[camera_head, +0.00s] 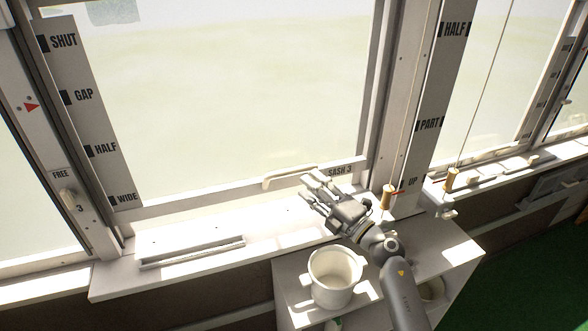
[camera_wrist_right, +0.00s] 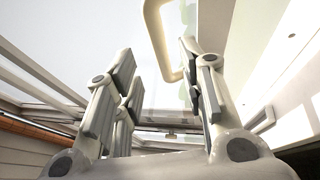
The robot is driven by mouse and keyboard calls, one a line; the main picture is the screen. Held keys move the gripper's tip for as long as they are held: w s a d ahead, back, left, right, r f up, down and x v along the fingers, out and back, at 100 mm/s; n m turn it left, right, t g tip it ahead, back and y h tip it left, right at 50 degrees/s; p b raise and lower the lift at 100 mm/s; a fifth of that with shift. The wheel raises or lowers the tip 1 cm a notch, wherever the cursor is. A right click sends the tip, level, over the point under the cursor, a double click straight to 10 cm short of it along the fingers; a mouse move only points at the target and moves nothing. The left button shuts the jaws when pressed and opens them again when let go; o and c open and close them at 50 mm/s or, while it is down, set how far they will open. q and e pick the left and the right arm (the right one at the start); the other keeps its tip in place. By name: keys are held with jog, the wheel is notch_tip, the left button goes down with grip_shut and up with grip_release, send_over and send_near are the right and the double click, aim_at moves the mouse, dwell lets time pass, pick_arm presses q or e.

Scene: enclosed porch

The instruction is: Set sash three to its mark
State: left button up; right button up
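Sash 3 (camera_head: 240,199) is a large pane with its bottom rail low, close above the white sill. Its cream bar handle (camera_head: 293,178) is on that rail, left of the "SASH 3" label (camera_head: 339,170). A plate marked SHUT, GAP, HALF, WIDE (camera_head: 85,110) stands at its left; a red triangle (camera_head: 31,106) is on the frame beside it. A small catch (camera_head: 67,200) sits between "FREE" and "3". My right gripper (camera_head: 312,186) is open and empty just in front of the handle. The right wrist view shows the handle (camera_wrist_right: 158,35) ahead of the spread fingers (camera_wrist_right: 155,85). My left gripper is out of view.
A white pot (camera_head: 334,278) stands on a shelf unit (camera_head: 290,285) below the sill. Two cords with wooden toggles, one near (camera_head: 386,197) and one farther right (camera_head: 452,179), hang beside a HALF, PART, UP plate (camera_head: 430,115). A grey grooved strip (camera_head: 190,252) lies on the sill.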

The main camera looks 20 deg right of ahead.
aim_at(294, 168)
jog(key=x, duration=0.7)
jog(key=shift+w+a+p, duration=0.1)
jog(key=shift+p, duration=0.2)
jog(key=shift+c, duration=0.2)
grip_shut()
